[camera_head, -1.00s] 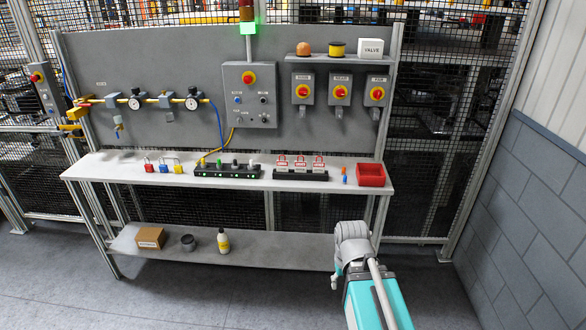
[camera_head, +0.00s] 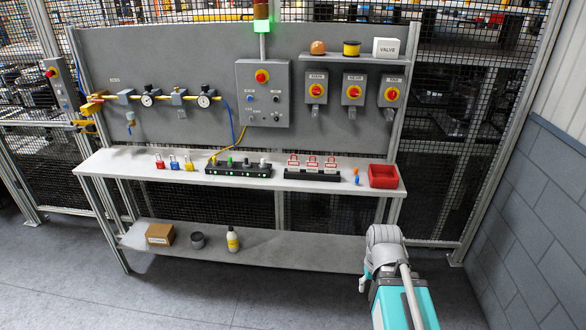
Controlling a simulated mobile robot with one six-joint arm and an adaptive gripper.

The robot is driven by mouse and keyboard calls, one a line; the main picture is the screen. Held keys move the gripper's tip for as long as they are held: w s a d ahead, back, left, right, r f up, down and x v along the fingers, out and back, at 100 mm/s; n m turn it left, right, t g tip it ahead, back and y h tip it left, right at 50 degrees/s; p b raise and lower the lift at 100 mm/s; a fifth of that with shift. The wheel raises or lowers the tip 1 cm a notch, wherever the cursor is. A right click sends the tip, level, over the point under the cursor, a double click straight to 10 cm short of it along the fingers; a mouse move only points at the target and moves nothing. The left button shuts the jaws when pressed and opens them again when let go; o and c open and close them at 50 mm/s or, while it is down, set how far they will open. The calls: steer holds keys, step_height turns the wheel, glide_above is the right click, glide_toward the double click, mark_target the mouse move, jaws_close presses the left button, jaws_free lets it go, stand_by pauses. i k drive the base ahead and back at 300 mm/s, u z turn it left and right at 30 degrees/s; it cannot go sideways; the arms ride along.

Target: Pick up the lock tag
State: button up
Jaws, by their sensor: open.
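Several red-and-white tags stand upright in a row on a black holder (camera_head: 312,175) at the right half of the bench: a left tag (camera_head: 293,161), a middle tag (camera_head: 312,162) and a right tag (camera_head: 331,163). Their print is too small to read, and I cannot tell which one is the lock tag. My arm shows at the lower right, in front of the bench and apart from the tags. My gripper cannot be made out in this view.
The bench (camera_head: 130,165) also holds small padlocks (camera_head: 174,163), a black strip with lit green spots (camera_head: 238,170), small orange and blue items (camera_head: 356,176) and a red bin (camera_head: 383,176). A box (camera_head: 160,235), grey cup and bottle (camera_head: 232,240) stand on the lower shelf.

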mark_target(294, 166)
steer(key=z, duration=0.05)
steer(key=i, duration=1)
steer(key=u, duration=0.05)
